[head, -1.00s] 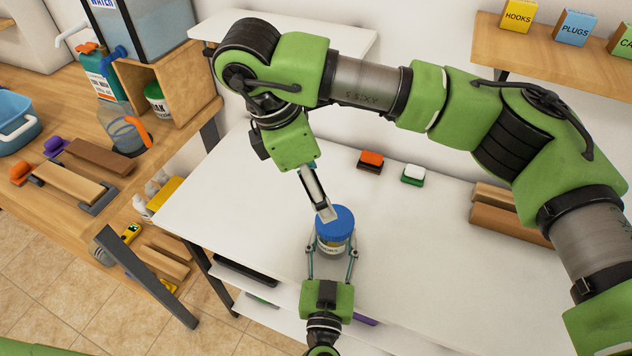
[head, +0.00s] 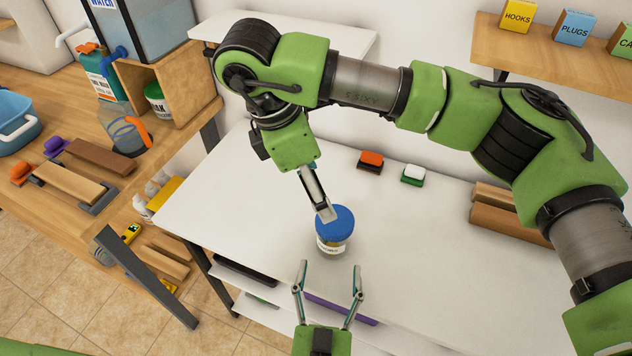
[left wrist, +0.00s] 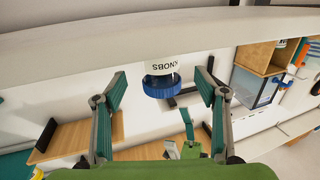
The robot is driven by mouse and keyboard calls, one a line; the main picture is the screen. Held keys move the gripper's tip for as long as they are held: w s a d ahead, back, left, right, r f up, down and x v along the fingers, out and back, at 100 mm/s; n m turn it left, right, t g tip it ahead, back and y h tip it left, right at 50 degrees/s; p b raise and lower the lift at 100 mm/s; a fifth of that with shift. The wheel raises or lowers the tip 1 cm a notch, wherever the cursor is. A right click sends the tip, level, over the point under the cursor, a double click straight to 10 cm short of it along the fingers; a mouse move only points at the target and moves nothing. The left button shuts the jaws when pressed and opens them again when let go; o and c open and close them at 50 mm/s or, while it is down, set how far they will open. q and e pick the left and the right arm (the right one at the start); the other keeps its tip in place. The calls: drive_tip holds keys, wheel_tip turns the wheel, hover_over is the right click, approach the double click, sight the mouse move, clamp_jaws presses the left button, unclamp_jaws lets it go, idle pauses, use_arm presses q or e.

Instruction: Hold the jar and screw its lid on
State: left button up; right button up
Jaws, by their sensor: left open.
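The jar (head: 332,244) stands upright on the white table (head: 230,210), with the blue lid (head: 338,220) on its top. In the left wrist view the jar (left wrist: 161,68) appears upside down with a KNOBS label, its lid (left wrist: 161,87) lowest in the picture. My left gripper (head: 330,268) is open and empty, on the near side of the jar and apart from it. My right gripper (head: 327,215) is over the left part of the lid, its fingers seen nearly edge-on. I cannot tell whether they are open or shut.
An orange-topped block (head: 371,158) and a white-topped block (head: 413,173) lie at the back of the table. Brown blocks (head: 508,220) lie at the right. A wooden bench (head: 80,130) with several items stands at the left.

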use_arm(q)
drive_tip(key=shift+s, duration=1.75)
